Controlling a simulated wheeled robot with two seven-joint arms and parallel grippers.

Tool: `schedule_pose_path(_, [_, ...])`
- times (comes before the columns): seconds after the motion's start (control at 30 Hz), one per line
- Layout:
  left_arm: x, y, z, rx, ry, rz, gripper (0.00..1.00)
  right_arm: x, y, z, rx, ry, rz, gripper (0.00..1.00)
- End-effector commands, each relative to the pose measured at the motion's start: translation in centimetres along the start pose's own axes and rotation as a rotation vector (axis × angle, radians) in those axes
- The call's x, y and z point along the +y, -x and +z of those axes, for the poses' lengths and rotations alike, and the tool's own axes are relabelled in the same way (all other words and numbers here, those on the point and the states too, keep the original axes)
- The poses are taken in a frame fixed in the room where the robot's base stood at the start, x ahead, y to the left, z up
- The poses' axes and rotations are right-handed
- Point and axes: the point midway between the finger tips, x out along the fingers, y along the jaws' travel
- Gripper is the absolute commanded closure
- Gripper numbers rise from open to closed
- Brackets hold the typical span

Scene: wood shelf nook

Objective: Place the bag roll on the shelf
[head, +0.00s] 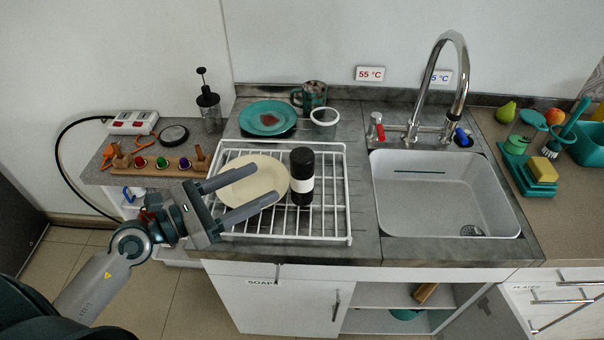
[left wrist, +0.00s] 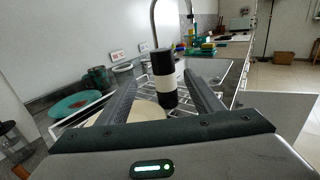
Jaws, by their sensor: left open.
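A black cylinder with a white band, which looks like the bag roll (head: 302,178), stands upright on the white wire rack (head: 338,225) on the counter. It also shows in the left wrist view (left wrist: 163,70), beyond and between my fingertips. My left gripper (head: 267,183) is open and empty, pointing right toward the roll over the cream plate (head: 250,190). A gap remains between the fingertips and the roll. An open shelf (head: 372,320) shows below the counter under the sink; its inside is partly hidden by the counter. My right gripper is not in view.
A teal plate (head: 268,118), a mug (head: 314,95) and a white ring-like cup (head: 325,116) stand behind the rack. The sink (head: 450,190) and tall faucet lie to the right. A brown item (head: 425,292) and a teal item (head: 406,314) occupy the lower cabinet. An open door (head: 490,315) stands beside it.

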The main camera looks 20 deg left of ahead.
Motion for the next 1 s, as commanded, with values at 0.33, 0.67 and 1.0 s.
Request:
schedule_pose_path(0.33, [0.0, -5.4, 0.5, -0.002, 0.001, 0.0, 0.4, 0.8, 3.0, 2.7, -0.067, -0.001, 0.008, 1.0])
schedule_pose_path(0.67, [0.0, -9.8, 0.2, 0.0, 0.001, 0.0, 0.4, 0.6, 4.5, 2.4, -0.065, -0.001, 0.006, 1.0])
schedule_pose_path(1.0, [-0.1, -10.1, 0.0, 0.001, 0.0, -0.001, 0.4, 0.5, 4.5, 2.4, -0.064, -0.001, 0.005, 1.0])
